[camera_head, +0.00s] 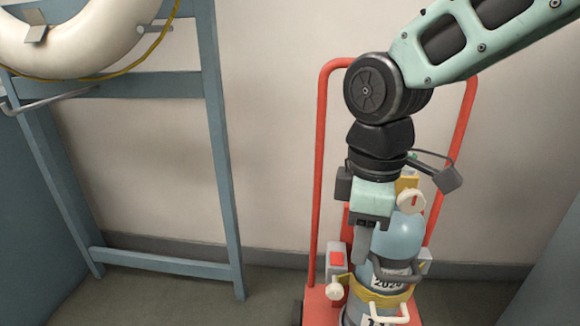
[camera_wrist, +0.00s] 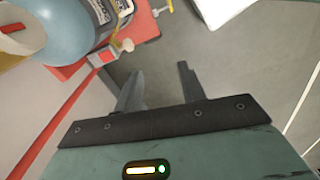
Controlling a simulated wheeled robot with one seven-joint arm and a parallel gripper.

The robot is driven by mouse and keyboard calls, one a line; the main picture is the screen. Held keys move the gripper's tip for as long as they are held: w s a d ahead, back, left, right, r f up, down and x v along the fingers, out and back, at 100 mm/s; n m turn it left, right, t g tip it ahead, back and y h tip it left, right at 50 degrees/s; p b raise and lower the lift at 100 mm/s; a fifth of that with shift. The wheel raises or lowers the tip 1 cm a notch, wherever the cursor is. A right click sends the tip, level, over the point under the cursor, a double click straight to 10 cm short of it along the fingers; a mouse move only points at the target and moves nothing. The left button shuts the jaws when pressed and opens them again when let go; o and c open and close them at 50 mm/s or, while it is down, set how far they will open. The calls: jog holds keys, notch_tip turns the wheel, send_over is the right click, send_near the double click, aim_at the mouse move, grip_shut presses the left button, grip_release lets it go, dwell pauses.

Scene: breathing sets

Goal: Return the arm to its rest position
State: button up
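My arm comes in from the upper right in the head view and bends down to my gripper (camera_head: 364,243). The gripper hangs just in front of and left of the top of a pale blue cylinder (camera_head: 402,238). In the wrist view my gripper (camera_wrist: 158,82) has its two fingers apart with bare floor between them, so it is open and empty. The cylinder (camera_wrist: 78,28) lies to the upper left there, clear of the fingers. My wrist hides part of the cylinder's top in the head view.
A red trolley (camera_head: 317,175) carries the cylinder with its yellow strap (camera_head: 378,291). A blue-grey frame (camera_head: 222,160) at left holds a white ring (camera_head: 100,40) with a yellow rope. The pale wall (camera_head: 270,120) is close behind. Floor (camera_head: 180,298) shows free at the left.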

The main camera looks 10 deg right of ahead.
jog(key=s+a+f+m, duration=0.3)
jog(key=s+f+m, duration=0.2)
jog(key=s, duration=0.5)
notch_tip(320, 180, up, 31)
jog(key=p, duration=3.1)
jog(key=shift+a+r, duration=0.1)
